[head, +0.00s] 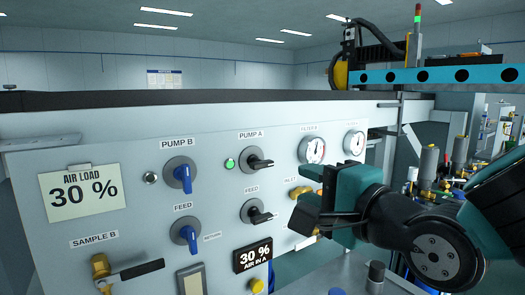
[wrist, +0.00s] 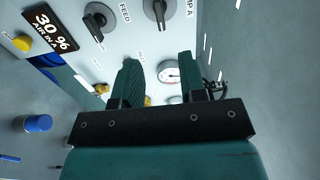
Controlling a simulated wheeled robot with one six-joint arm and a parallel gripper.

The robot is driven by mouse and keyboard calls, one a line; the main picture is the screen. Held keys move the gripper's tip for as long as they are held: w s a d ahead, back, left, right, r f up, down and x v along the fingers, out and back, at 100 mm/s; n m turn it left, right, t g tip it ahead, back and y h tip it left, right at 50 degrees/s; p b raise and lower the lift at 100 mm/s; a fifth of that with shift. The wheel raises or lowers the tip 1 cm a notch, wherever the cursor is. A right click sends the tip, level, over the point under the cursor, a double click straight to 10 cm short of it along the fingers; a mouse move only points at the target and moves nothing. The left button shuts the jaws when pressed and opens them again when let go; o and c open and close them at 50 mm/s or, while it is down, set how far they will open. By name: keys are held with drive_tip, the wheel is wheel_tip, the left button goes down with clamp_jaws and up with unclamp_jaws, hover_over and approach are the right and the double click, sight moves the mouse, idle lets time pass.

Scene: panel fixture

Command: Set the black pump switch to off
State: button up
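The black pump switch (head: 258,161) sits under the PUMP A label on the white panel. Its black handle points right on a grey round plate, and a lit green lamp (head: 229,164) is at its left. It also shows at the top of the wrist view (wrist: 158,12), beyond my fingers. My gripper (head: 312,205) is in front of the panel, to the right of and lower than the switch, apart from it. In the wrist view my gripper (wrist: 160,72) has its two fingers apart with nothing between them.
A black FEED switch (head: 257,212) is just below the pump switch. Blue-handled PUMP B (head: 181,175) and FEED (head: 186,232) switches are to the left. Gauges (head: 313,150) and a brass inlet valve (head: 300,191) are near my gripper. A black-handled SAMPLE B valve (head: 130,271) sticks out lower left.

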sight(265, 166)
drive_tip(key=p+x, duration=0.6)
drive_tip(key=p, duration=0.2)
drive_tip(key=p+x, duration=0.6)
drive_tip(key=p, duration=0.1)
drive_tip(key=shift+r+p, duration=0.25)
drive_tip(key=shift+p, duration=0.1)
drive_tip(key=shift+w+a+f+p, duration=0.3)
drive_tip(key=shift+w+a+p, duration=0.1)
drive_tip(key=shift+w, duration=0.25)
clamp_jaws()
